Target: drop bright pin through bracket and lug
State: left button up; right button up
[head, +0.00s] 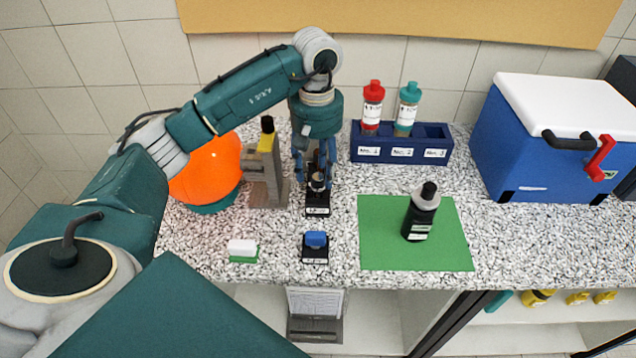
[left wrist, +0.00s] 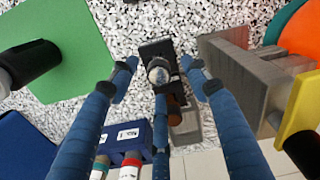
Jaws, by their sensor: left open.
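A small black stand (head: 318,211) holds an upright piece with a bright round top, likely the bright pin (left wrist: 159,72). My left gripper (head: 315,180) is open and points down around this piece. In the left wrist view its blue fingers (left wrist: 158,80) stand on both sides of the bright top, apart from it. A grey metal block, likely the bracket (head: 265,178), stands just left of the stand and shows at right in the left wrist view (left wrist: 252,85). A yellow part with a black top (head: 266,143) sits on it. I cannot make out the lug. My right gripper is not in view.
An orange dome (head: 207,172) stands left of the bracket. A blue rack (head: 402,146) with red- and teal-capped bottles is behind right. A black bottle (head: 420,216) stands on a green mat (head: 380,250). Small blue and white items lie in front; a blue cooler (head: 530,140) is far right.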

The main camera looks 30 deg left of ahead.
aim_at(318, 177)
pick_arm(q)
notch_tip(318, 177, down, 4)
jog(key=shift+w+f+p, duration=0.15)
jog(key=shift+f+p, duration=0.1)
jog(key=shift+p, duration=0.95)
jog(key=shift+f, duration=0.3)
jog(key=shift+c, duration=0.9)
grip_shut()
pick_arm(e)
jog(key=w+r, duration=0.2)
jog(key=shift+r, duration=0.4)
